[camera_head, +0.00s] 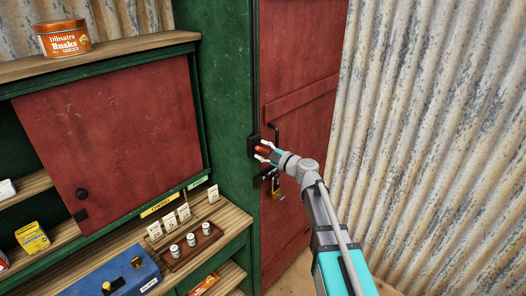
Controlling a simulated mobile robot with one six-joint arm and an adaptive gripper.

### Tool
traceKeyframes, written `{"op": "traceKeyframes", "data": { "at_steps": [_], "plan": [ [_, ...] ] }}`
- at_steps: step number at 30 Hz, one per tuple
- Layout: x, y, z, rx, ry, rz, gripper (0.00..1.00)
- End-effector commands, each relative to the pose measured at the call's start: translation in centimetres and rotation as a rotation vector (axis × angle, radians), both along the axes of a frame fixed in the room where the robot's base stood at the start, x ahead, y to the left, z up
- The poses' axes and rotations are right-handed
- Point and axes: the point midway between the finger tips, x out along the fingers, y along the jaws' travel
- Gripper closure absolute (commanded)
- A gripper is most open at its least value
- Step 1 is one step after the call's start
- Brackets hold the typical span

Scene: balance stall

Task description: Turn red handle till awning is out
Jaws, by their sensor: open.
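A small red handle (262,149) shows by a dark metal fitting at the left edge of the red door (305,50). My gripper (265,152) is open, its pale fingertips on either side of the red handle or just in front of it. I cannot tell whether they touch it. The fingers and wrist hide part of the handle and its mount. No awning is in view.
A brass padlock (277,188) hangs on a hasp below my gripper. A green post (222,60) stands left of the door. The wooden counter (225,222) holds small weights, price cards and a blue box (115,272). A corrugated wall (440,130) rises at right.

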Motion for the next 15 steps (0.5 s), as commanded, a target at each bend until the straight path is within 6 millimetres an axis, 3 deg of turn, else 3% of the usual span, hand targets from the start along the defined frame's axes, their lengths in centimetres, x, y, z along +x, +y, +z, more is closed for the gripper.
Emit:
{"op": "traceKeyframes", "data": {
  "at_steps": [4,13,15],
  "plan": [
    [-0.01,-0.02,0.0,0.0,0.0,0.0,0.4],
    [-0.02,-0.03,0.0,0.0,0.0,0.0,0.96],
    [-0.02,-0.03,0.0,0.0,0.0,0.0,1.0]
  ]
}}
